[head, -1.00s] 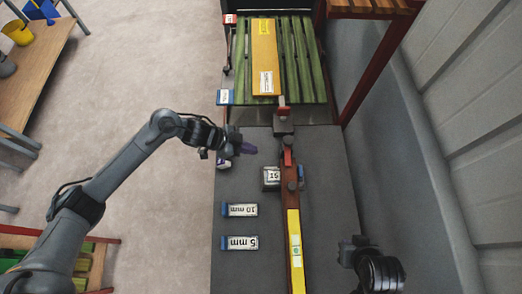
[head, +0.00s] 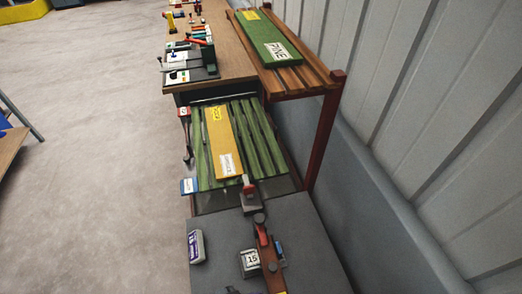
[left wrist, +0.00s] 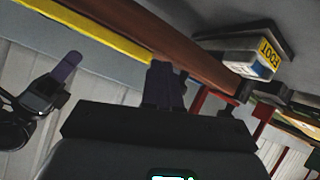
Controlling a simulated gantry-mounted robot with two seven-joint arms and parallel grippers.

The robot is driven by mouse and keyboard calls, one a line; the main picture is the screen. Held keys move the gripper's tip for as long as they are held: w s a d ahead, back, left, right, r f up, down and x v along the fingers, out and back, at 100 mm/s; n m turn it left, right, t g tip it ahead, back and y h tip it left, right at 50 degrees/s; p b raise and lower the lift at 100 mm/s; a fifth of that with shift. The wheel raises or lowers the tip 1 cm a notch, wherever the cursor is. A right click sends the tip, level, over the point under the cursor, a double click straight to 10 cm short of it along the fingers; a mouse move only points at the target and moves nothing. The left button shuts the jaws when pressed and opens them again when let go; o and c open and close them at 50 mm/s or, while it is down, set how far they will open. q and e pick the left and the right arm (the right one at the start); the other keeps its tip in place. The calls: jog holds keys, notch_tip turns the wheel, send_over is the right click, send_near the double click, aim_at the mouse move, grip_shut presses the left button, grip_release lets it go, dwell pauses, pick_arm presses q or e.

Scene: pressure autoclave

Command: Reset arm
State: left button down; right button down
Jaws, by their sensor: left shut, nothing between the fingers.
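My left gripper (left wrist: 165,84) shows in the left wrist view, with its purple fingers shut together and nothing between them. Another gripper, which looks like my right one (left wrist: 62,78), is at the left of that view with one purple finger showing; its opening is not clear. Neither gripper can be made out in the head view. A long brown and yellow bar (left wrist: 150,28) runs across the top of the left wrist view, beyond my left fingers.
In the head view, a grey table (head: 215,228) carries a block marked 15 (head: 250,263) and a red-brown bar (head: 268,258). Behind are a green slatted rack (head: 262,140) with a yellow board (head: 222,145) and a shelf with a green board (head: 268,40). Open floor lies left.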

pick_arm(q)
jog(key=s+a+r+n+y, duration=0.25)
jog(key=a+n+y, duration=0.2)
jog(key=a, duration=0.55)
jog(key=s+a+r+n+y, duration=0.2)
jog(key=a+r+n+y, duration=0.15)
jog(key=a+y, duration=0.45)
notch_tip(320, 180, up, 23)
jog(key=s+a+g+h+p, duration=0.1)
jog(key=a+h+p, duration=0.1)
jog(key=p, duration=2.2)
jog(key=shift+r+m+p, duration=0.2)
jog(key=shift+m+p, duration=0.1)
jog(key=shift+a, duration=0.1)
